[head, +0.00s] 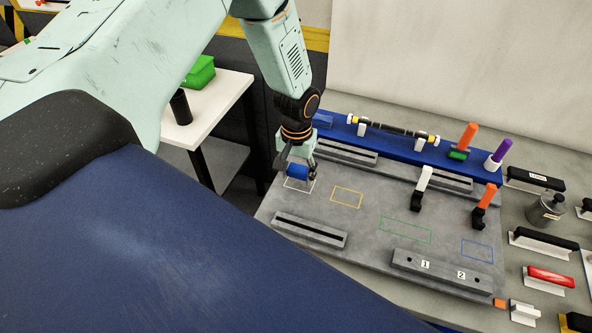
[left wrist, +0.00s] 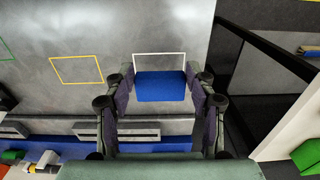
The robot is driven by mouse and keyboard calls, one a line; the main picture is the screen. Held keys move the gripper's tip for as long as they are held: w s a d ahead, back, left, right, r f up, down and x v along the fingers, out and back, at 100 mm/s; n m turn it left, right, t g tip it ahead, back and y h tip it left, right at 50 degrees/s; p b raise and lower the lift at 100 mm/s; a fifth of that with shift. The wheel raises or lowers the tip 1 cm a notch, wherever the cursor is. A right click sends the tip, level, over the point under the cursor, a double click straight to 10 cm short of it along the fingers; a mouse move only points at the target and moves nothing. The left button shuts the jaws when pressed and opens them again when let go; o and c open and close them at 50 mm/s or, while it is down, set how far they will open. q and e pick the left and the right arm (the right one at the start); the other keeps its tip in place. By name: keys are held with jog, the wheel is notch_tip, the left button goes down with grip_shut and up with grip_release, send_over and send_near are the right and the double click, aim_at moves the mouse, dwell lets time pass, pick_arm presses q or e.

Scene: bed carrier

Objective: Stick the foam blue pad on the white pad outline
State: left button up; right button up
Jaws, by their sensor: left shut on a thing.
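The blue foam pad (head: 297,171) is held between the fingers of my left gripper (head: 299,176), which is shut on it. The pad also shows in the left wrist view (left wrist: 161,87), between the two fingers (left wrist: 160,90). The white pad outline (head: 298,185) is on the grey board, at its left part. In the left wrist view the outline (left wrist: 159,54) shows past the pad's far edge, and the pad covers part of it. I cannot tell whether the pad touches the board. My right gripper is not in view.
Yellow (head: 346,197), green (head: 404,230) and blue (head: 477,250) outlines lie to the right on the grey board (head: 362,222). Orange and white-handled clamps stand there. Slotted grey bars (head: 310,229) edge the board. A white table (head: 212,110) stands at left.

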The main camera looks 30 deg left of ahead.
aim_at(297, 190)
pick_arm(q)
jog(key=shift+d, duration=0.1)
jog(key=shift+f, duration=0.15)
jog(key=shift+f+b, duration=0.85)
jog(key=shift+f, duration=0.2)
jog(key=shift+w+r, duration=0.1)
jog(key=shift+f, duration=0.7)
jog(key=shift+f, duration=0.1)
dwell(1.0)
